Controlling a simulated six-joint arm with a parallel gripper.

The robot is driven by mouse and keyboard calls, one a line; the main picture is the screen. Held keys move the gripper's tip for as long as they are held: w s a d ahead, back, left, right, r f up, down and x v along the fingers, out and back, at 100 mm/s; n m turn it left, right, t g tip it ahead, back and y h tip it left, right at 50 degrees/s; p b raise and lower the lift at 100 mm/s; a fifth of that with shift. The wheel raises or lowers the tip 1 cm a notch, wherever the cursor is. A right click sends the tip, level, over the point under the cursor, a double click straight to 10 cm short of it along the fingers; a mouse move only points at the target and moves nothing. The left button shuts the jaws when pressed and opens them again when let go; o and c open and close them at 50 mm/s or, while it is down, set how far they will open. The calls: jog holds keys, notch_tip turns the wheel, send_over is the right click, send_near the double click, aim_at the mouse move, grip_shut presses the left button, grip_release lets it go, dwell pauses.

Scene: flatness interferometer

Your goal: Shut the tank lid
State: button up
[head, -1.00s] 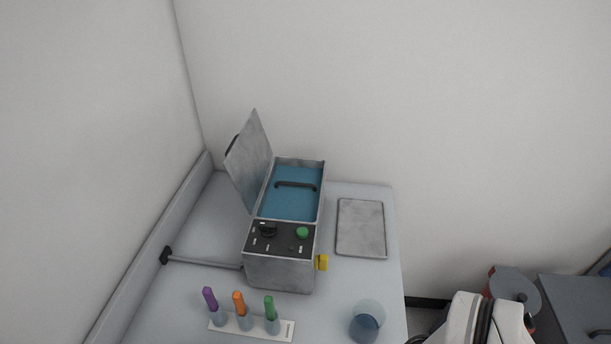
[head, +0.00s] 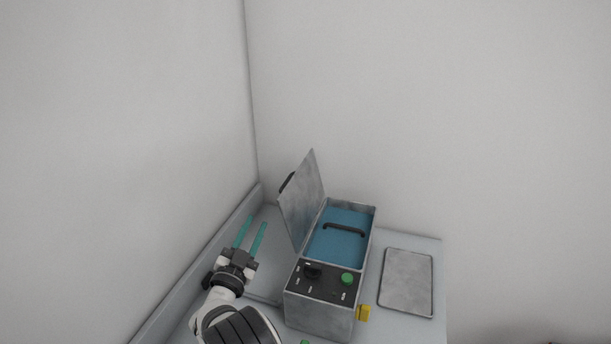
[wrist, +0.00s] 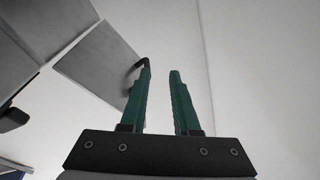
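The tank (head: 322,313) is a grey metal box with blue inside and a dark handle (head: 344,230) across the opening. Its lid (head: 304,203) stands open, tilted up on the left side. The lid's dark handle (head: 287,182) is on its outer left face. My gripper (head: 254,222) has teal fingers, open and empty, to the left of the tank and below the lid handle in the head view. In the wrist view the lid (wrist: 97,62) is ahead to the left, and its handle (wrist: 137,68) shows beside the left finger's tip; whether they touch is unclear.
The tank's front panel has a black knob (head: 312,271) and a green button (head: 347,279); a yellow part (head: 363,313) sticks out at its right. A flat grey tray (head: 407,283) lies to the right. A raised edge (head: 190,277) and wall bound the left side.

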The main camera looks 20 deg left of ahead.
aim_at(285, 183)
jog(key=w+d+r+h, duration=0.1)
jog(key=w, duration=0.3)
jog(key=w+d+r+t+h, duration=0.1)
jog(key=w+r+h, duration=0.1)
jog(key=w, duration=0.2)
jog(key=w+d+r+m+t+h, duration=0.1)
jog(key=w, duration=0.3)
jog(key=shift+w+d+r, duration=0.1)
jog(key=shift+w+r, duration=0.05)
jog(key=shift+r, duration=0.2)
grip_shut()
dwell(1.1)
